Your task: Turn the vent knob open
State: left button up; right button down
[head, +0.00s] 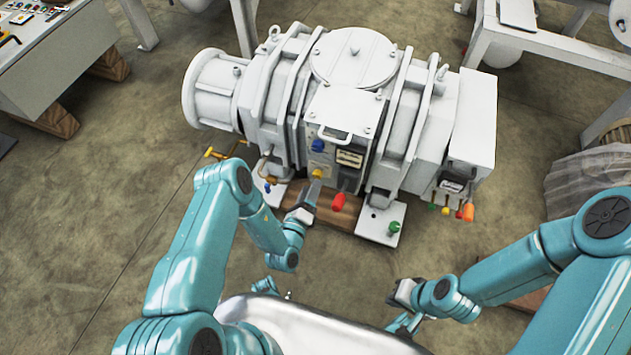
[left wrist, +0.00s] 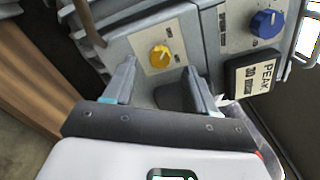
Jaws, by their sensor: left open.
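A yellow knob (head: 318,174) sits on the front panel of the white vacuum pump (head: 350,55). A blue knob (head: 318,145) is above it. The left wrist view shows the yellow knob (left wrist: 160,56) on a pale plate, and the blue knob (left wrist: 266,23) at the upper right. I cannot read which is the vent knob. My left gripper (head: 314,188) is open and empty. In the left wrist view its fingers (left wrist: 160,76) point at the yellow knob, one on either side of the line to it, apparently short of it. My right gripper (head: 398,292) is low and away from the pump.
A red handle (head: 338,202) is close to the right of my left gripper. A green knob (head: 394,228) is by the pump's right foot. A wooden block (head: 360,212) lies beneath the pump.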

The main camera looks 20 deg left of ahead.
aim_at(318, 174)
pick_arm(q)
jog(key=w+b, duration=0.1)
jog(key=w, duration=0.3)
jog(key=shift+w+d, duration=0.1)
jog(key=shift+w, duration=0.1)
grip_shut()
